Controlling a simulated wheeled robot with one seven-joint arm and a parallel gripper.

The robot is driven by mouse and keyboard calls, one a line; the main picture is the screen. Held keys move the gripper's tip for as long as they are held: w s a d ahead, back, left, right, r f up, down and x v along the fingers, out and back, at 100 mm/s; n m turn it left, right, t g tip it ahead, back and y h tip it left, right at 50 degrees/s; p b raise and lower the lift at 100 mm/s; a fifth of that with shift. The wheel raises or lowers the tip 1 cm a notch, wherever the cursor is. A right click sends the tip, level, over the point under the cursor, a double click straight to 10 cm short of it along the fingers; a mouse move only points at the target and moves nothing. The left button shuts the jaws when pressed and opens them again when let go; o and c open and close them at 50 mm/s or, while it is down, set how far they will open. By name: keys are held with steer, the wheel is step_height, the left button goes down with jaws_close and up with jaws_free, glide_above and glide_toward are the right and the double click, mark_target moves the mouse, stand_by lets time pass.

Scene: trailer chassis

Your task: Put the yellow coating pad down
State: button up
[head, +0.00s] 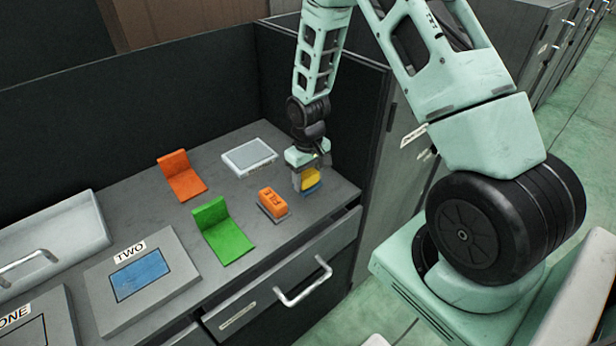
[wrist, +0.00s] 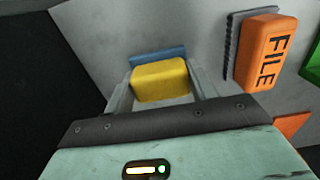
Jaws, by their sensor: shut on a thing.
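The yellow coating pad (head: 311,178) has a blue layer along its lower side. It is between the fingers of my gripper (head: 308,182), at the right end of the grey worktop. The pad (wrist: 160,80) also shows in the wrist view, between the two fingers of my gripper (wrist: 160,85), with its blue edge at the far side. My gripper is shut on the pad and points down. The pad is at or just above the worktop; I cannot tell whether it touches.
An orange block marked FILE (wrist: 265,52) lies close beside my gripper; it shows in the head view (head: 272,203). Green (head: 223,230) and orange (head: 182,175) bent plates, a pale tray (head: 249,157) and panel TWO (head: 142,280) are on the worktop. A dark wall (head: 320,85) stands behind.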

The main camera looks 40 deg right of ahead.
steer(key=shift+f, duration=0.3)
steer(key=shift+f, duration=0.15)
steer(key=o, duration=1)
steer(key=shift+c, duration=0.2)
